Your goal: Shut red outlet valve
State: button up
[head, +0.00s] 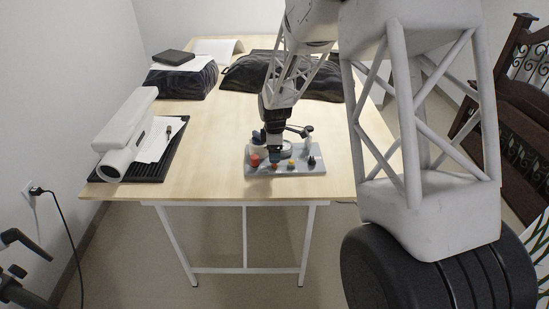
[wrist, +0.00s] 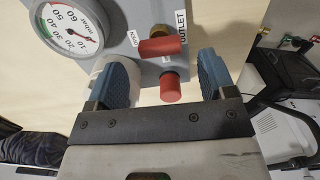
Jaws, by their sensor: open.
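The red outlet valve handle (wrist: 160,47) shows in the wrist view as a short red bar by a brass fitting, beside the "OUTLET" label. An "OPEN" label is at its left; another small label below it is partly hidden. A red cylindrical knob (wrist: 170,88) stands nearer, between my fingertips in the picture. My gripper (wrist: 165,80) is open, with blue finger pads apart and nothing visibly held. In the head view my gripper (head: 276,151) is low over the grey panel (head: 290,173), where it hides part of the fittings.
A pressure gauge (wrist: 73,28) sits close to the left finger in the wrist view. Red, yellow and black knobs line the panel's front in the head view. A white device (head: 126,135) on a black tray is at the table's left. Black bags lie behind; the table middle is clear.

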jog(key=shift+f, duration=1.7)
jog(key=shift+c, duration=0.4)
jog(key=c, duration=0.9)
jog(key=shift+o, duration=0.2)
